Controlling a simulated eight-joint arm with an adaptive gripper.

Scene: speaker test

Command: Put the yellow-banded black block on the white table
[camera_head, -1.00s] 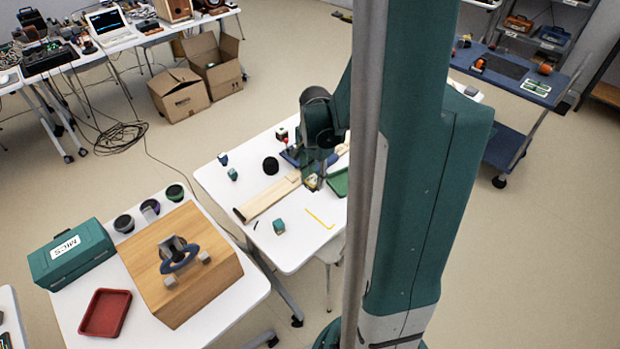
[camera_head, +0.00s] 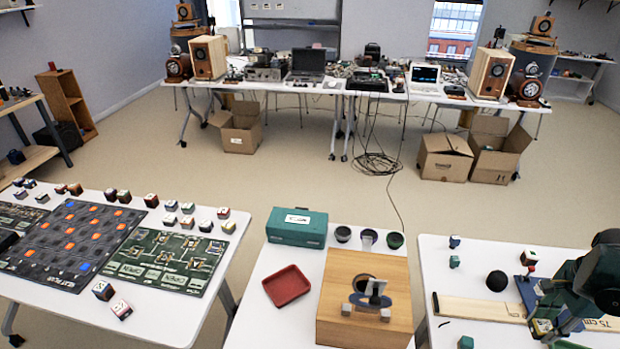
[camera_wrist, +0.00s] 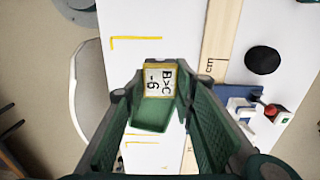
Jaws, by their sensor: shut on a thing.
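The yellow-banded black block (camera_wrist: 158,82) shows a white label with black writing in the wrist view. My gripper (camera_wrist: 160,88) is shut on it, with a green finger on each side. In the head view my gripper (camera_head: 546,328) is low at the right, over the white table (camera_head: 440,262) beside the long wooden ruler (camera_head: 480,308). The block's yellow edge (camera_head: 541,326) shows there too. I cannot tell whether the block touches anything below.
A black dome (camera_head: 497,281) and a blue fixture with a red knob (camera_wrist: 255,110) stand near the ruler. Yellow corner marks (camera_wrist: 136,40) lie on bare tabletop. The middle table holds a wooden box (camera_head: 350,325), red tray (camera_head: 287,286) and teal toolbox (camera_head: 297,228).

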